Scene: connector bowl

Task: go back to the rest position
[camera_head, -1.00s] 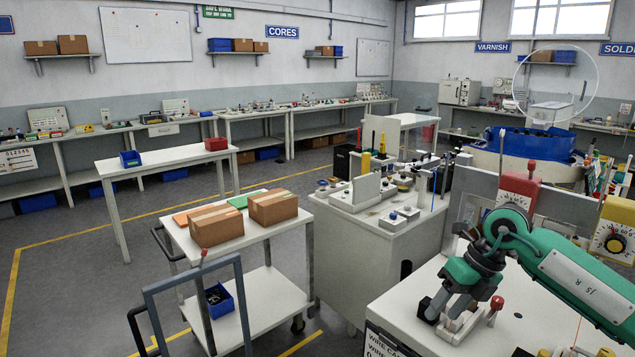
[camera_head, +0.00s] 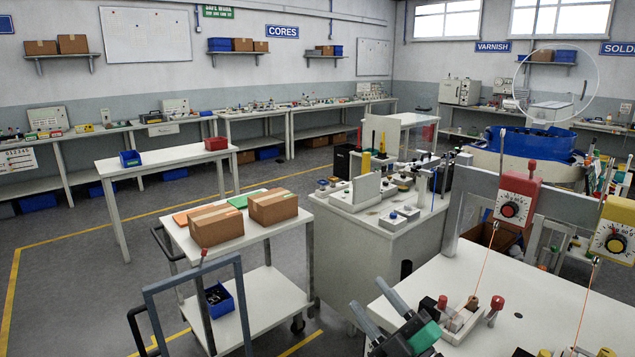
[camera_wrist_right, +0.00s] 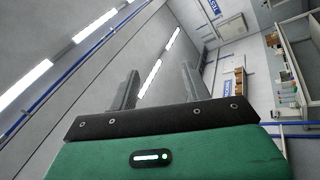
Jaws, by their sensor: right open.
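My right gripper (camera_head: 368,293) shows at the bottom centre of the head view, in front of the near white bench (camera_head: 520,265). Its two grey fingers point up and to the left, with a clear gap between them. In the right wrist view the two fingers (camera_wrist_right: 160,70) also stand apart with nothing between them. That view looks toward the ceiling and a far wall. Most of my right arm is out of the head view. My left gripper is not in view.
A small fixture with a red knob (camera_head: 497,303) stands on the near bench, just right of my right gripper. Red (camera_head: 515,205) and yellow (camera_head: 615,230) dial units hang above the bench, with thin lines below. A cart with cardboard boxes (camera_head: 215,226) stands left.

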